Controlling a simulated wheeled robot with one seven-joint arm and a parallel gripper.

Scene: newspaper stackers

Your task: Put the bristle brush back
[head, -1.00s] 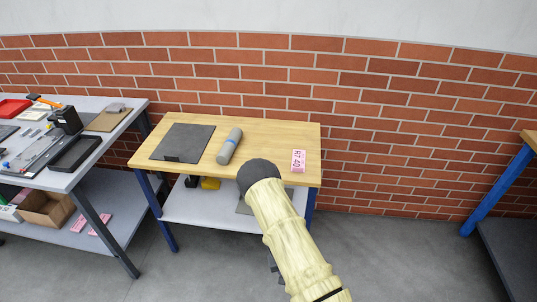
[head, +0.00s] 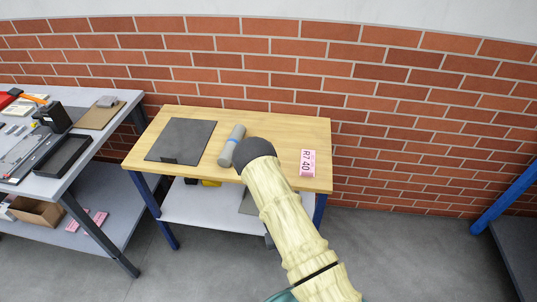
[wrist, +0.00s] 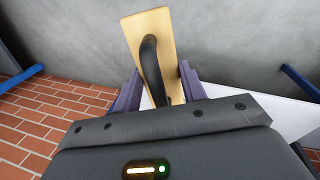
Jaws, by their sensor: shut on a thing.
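In the wrist view my gripper (wrist: 160,88) is shut on the bristle brush (wrist: 147,24), which shows as a flat pale wooden block with a curved black handle. The two dark purple fingers stand on either side of the handle. No bristles show from this side. Beyond the brush is grey floor, apparently with nothing touching it. In the head view my pale-sleeved arm reaches up in front of the wooden-topped bench (head: 270,120). I cannot make out the gripper or brush there.
A cluttered grey table (head: 92,132) stands left; a blue-legged bench (head: 505,198) is at far right.

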